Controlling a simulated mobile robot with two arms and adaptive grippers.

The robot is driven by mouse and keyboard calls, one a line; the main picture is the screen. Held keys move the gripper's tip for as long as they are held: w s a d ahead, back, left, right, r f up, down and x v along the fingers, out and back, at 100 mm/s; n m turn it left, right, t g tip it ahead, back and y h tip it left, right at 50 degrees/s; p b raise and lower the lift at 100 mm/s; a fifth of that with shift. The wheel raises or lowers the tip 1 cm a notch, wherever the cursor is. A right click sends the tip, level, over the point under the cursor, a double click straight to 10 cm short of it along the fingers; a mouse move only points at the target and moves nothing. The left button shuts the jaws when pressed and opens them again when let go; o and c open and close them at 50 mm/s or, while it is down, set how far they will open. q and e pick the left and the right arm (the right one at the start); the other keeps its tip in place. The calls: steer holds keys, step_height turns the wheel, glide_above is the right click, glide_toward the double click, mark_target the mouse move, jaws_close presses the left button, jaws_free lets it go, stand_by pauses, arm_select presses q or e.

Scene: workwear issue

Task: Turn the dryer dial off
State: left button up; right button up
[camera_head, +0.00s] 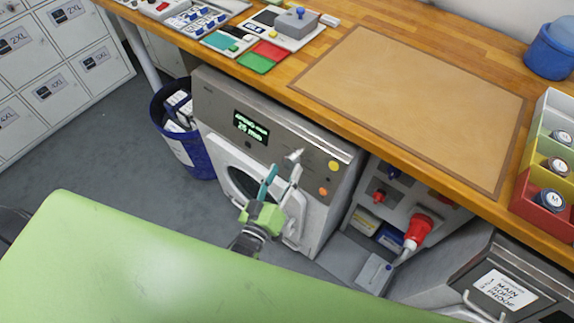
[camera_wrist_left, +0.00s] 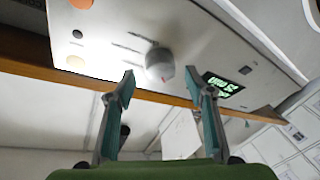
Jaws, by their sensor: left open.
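The dryer (camera_head: 318,205) stands under the wooden worktop, its grey control panel facing my left arm. A round grey dial (camera_head: 294,156) is on the panel; it also shows in the left wrist view (camera_wrist_left: 160,64). Which setting it points to is too small to read. The panel's green display (camera_head: 251,127) is lit with text. My left gripper (camera_head: 285,168) is open and empty in front of the panel. In the left wrist view its fingertips (camera_wrist_left: 159,78) stand on either side of the dial's line, seemingly just short of it. My right gripper is not in view.
The worktop (camera_head: 345,122) overhangs the dryer. A blue bin (camera_head: 196,155) stands to its left, and a red plug (camera_head: 418,229) is on the unit to its right.

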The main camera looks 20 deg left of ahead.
arm_select(q)
steer(key=shift+w+d, duration=0.15)
steer(key=shift+w, duration=1.05)
steer(key=c, duration=1.1)
steer(key=shift+c, duration=0.2)
steer(key=shift+f+m, duration=0.1)
steer(key=shift+m, duration=0.3)
steer(key=m+h+b, duration=0.1)
steer(key=m+h, duration=0.1)
steer(key=m, duration=0.2)
steer(key=shift+f+b, duration=0.1)
steer(key=shift+b, duration=0.2)
steer(key=m+h, duration=0.1)
steer(key=m, duration=0.1)
steer(key=m+h, duration=0.1)
steer(key=m, duration=0.1)
steer(key=m+h+b, duration=0.1)
steer(key=m, duration=0.1)
steer(key=shift+a+m, duration=0.25)
steer(key=shift+m, duration=0.05)
